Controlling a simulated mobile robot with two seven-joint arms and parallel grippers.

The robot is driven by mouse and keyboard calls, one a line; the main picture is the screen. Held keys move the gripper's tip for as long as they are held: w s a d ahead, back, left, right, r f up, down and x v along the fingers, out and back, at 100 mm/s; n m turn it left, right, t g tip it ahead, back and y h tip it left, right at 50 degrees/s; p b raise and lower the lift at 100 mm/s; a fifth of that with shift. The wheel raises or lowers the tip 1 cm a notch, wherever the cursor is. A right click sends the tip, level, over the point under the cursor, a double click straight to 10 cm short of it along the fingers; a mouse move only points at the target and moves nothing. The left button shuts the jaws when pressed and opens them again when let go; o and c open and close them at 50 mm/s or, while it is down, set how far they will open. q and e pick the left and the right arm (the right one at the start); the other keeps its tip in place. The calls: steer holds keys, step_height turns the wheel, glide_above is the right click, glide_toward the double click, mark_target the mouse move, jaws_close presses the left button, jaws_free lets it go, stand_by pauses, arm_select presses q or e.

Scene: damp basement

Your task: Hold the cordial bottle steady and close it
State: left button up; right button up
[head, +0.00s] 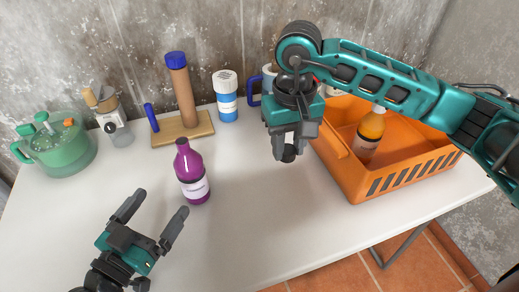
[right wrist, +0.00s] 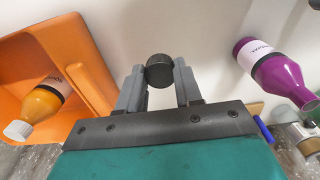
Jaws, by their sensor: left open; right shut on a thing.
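The purple cordial bottle (head: 191,172) stands upright and uncapped on the white table, left of the middle in the head view. It also shows in the right wrist view (right wrist: 277,73), at the upper right. My left gripper (head: 157,212) is open and empty, in front of the bottle and to its left, apart from it. My right gripper (head: 289,152) is shut on a small black cap (right wrist: 159,70), held above the table to the right of the bottle. The cap also shows in the head view (head: 289,154).
An orange crate (head: 377,187) at the right holds an orange bottle (head: 369,135) with a white cap. At the back stand a wooden stand with a blue-topped post (head: 180,90), a white-and-blue container (head: 226,97), a grinder-like device (head: 110,115) and a green pot (head: 62,155). The front middle is clear.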

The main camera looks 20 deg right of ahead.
steer(key=shift+w+a+r+m, duration=0.15)
steer(key=shift+w+a+m, duration=0.1)
steer(key=shift+m, duration=0.3)
steer(key=shift+w+a+r+m, duration=0.1)
steer(key=shift+a+m, duration=0.1)
steer(key=shift+m, duration=0.35)
steer(key=w+a+r+m, duration=0.2)
steer(key=w+a+m, duration=0.15)
steer(key=m, duration=0.65)
step_height(320, 180, up, 10)
steer(key=r+n, duration=0.1)
steer(key=n, duration=3.5)
glide_above(182, 141)
arm_select(q)
steer(key=x, duration=1.2)
arm_select(e)
steer(key=shift+w+f, duration=0.1)
steer(key=shift+f, duration=0.15)
arm_select(q)
steer(key=c, duration=1.4)
arm_select(e)
step_height(182, 141, down, 6)
steer(key=shift+f, duration=0.25)
